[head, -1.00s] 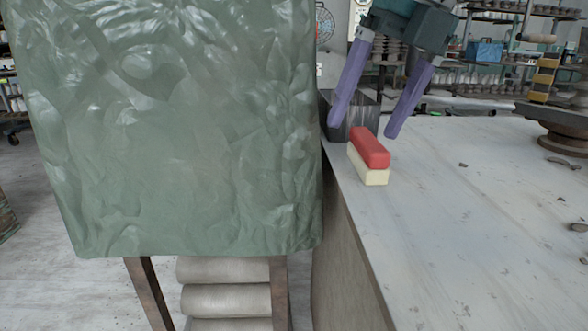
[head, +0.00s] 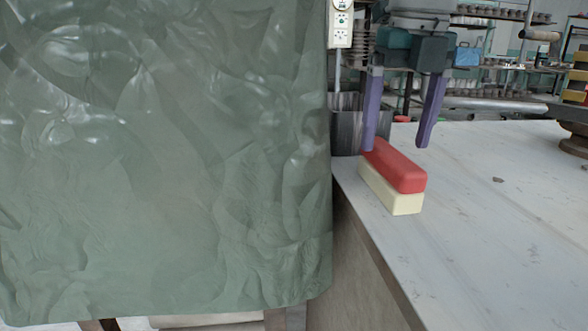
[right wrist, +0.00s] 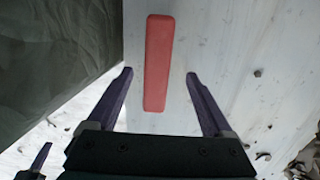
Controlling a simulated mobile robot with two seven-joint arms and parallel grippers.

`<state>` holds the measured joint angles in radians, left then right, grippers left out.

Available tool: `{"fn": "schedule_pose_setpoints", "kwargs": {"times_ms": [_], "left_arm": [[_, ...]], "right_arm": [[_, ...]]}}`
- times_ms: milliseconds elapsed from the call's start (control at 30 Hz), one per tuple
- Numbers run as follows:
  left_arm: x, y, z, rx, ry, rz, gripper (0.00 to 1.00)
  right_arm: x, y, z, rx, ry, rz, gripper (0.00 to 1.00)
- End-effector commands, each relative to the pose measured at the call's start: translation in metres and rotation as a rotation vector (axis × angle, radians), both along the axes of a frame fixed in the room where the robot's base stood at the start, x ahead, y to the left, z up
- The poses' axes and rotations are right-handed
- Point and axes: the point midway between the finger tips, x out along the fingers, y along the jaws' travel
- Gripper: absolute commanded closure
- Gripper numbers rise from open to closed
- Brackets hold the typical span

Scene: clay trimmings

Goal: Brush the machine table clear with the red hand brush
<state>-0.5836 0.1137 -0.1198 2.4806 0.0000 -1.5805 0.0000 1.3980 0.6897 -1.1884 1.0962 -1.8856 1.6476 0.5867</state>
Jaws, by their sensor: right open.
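The red hand brush (head: 396,168) lies on the machine table (head: 500,240) near its left edge, red back up with cream bristles below. My right gripper (head: 397,145) is open and empty, its two purple fingers pointing down above and behind the brush's far end. In the right wrist view the brush (right wrist: 158,62) lies lengthwise ahead of the fingers, its near end between the fingertips (right wrist: 160,74), with a gap on both sides. Small dark clay crumbs (head: 498,180) are scattered on the table.
A large green draped sheet (head: 160,170) fills the left and hangs beside the table's left edge. A dark grey bin (head: 346,125) stands at the table's far left corner. A round turntable-like piece (head: 573,130) stands at the right. The middle of the table is mostly open.

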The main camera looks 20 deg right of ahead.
Motion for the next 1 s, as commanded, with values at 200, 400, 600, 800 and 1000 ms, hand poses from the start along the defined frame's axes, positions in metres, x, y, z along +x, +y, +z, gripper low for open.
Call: {"fn": "schedule_pose_setpoints", "kwargs": {"times_ms": [200, 400, 600, 800, 1000], "left_arm": [[0.000, 0.001, -0.011, 0.005, -0.001, -0.004, 1.00], [0.001, 0.003, -0.010, 0.010, -0.002, -0.006, 1.00], [0.001, 0.003, -0.009, 0.010, -0.004, -0.007, 1.00], [0.001, 0.002, -0.010, 0.010, -0.003, -0.006, 1.00], [0.001, 0.002, -0.009, 0.007, -0.004, -0.005, 1.00]], "right_arm": [[0.003, 0.003, -0.035, 0.001, 0.002, 0.000, 0.15], [0.004, 0.003, -0.036, 0.001, 0.000, 0.001, 0.15], [0.004, 0.003, -0.035, 0.001, 0.000, 0.001, 0.34], [0.004, 0.003, -0.035, 0.001, 0.000, 0.001, 0.57], [0.004, 0.003, -0.035, 0.001, 0.000, 0.001, 0.79]]}}
